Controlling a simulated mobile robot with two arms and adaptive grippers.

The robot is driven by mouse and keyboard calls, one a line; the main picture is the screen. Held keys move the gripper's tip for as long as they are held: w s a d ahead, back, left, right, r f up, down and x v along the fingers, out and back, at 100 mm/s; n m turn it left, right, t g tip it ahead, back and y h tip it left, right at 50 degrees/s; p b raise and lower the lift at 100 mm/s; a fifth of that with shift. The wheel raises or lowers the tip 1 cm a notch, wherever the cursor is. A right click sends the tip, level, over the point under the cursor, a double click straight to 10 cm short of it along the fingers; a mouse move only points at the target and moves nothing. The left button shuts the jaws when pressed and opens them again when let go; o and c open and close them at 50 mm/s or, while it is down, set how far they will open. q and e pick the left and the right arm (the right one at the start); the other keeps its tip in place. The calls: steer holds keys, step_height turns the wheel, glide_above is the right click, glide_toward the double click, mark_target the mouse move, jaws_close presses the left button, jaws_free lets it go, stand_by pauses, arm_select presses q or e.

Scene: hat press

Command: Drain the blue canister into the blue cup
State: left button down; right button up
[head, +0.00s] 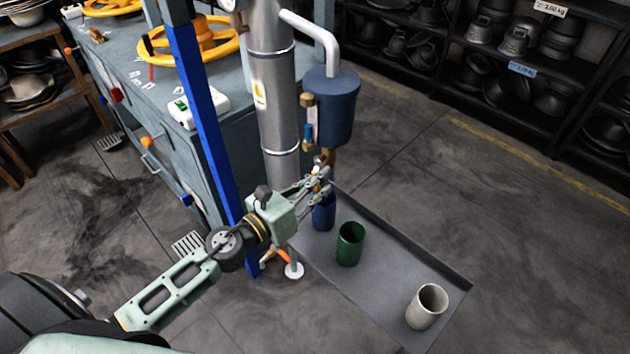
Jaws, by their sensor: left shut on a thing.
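The blue canister (332,108) hangs on a grey pipe beside the tall metal column, with brass fittings and a blue-handled part on its left side. A brass outlet shows under it. The blue cup (324,216) stands on the grey tray (390,258), below the canister. My left gripper (322,172) is at the brass outlet, above the blue cup, and its fingers are shut on a small part there, which they mostly hide. The cup's mouth is partly hidden by the gripper. I cannot see whether liquid flows. My right gripper is not in view.
A green cup (350,244) and a pale grey cup (427,306) stand on the same tray. A blue post (205,125) rises close to my left arm. A workbench with yellow handwheels (190,40) is at the left. Floor right of the tray is clear.

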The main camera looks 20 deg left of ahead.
arm_select(q)
steer(key=c, duration=1.7)
jaws_free()
steer(key=shift+s, duration=0.1)
steer(key=v, duration=1.2)
